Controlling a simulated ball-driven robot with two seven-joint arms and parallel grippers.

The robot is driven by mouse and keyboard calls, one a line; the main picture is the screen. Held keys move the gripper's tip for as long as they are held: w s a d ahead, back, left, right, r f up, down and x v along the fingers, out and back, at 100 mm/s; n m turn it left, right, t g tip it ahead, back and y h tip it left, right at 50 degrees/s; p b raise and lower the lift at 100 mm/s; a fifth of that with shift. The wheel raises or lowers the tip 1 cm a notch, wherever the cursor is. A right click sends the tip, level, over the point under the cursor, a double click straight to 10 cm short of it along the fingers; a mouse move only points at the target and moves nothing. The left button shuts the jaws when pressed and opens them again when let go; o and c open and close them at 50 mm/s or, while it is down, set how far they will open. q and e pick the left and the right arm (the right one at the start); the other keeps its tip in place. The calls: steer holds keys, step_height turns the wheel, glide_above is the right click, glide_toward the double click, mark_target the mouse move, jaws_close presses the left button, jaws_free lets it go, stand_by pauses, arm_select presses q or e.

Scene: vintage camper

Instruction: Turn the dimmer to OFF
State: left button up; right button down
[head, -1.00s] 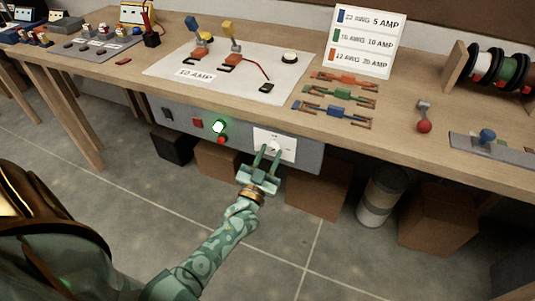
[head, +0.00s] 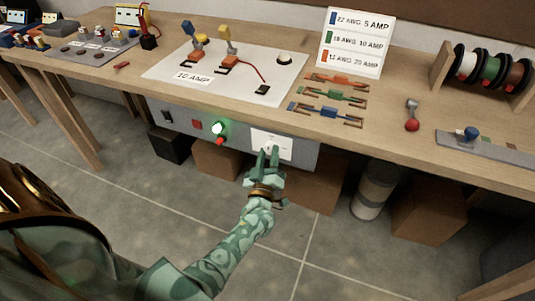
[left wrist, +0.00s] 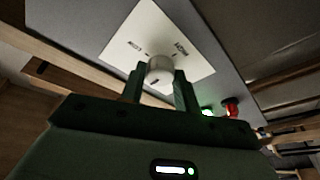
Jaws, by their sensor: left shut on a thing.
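The dimmer is a round, pale knob (left wrist: 160,70) on a white label plate (head: 272,141) set in the grey panel under the bench's front edge. In the left wrist view the knob sits between the two fingers of my left gripper (left wrist: 160,84), with a small dark mark on its face. My right gripper is not in view.
Left of the plate, the panel has a lit green lamp (head: 219,128), a red button (head: 221,141) and a red switch (head: 197,124). Cardboard boxes (head: 430,212) and a canister (head: 375,191) stand below.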

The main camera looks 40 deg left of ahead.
arm_select(q)
steer(key=shift+f+n, duration=0.1)
steer(key=shift+n, duration=0.2)
steer(key=o, duration=1)
steer(key=shift+c, duration=0.2)
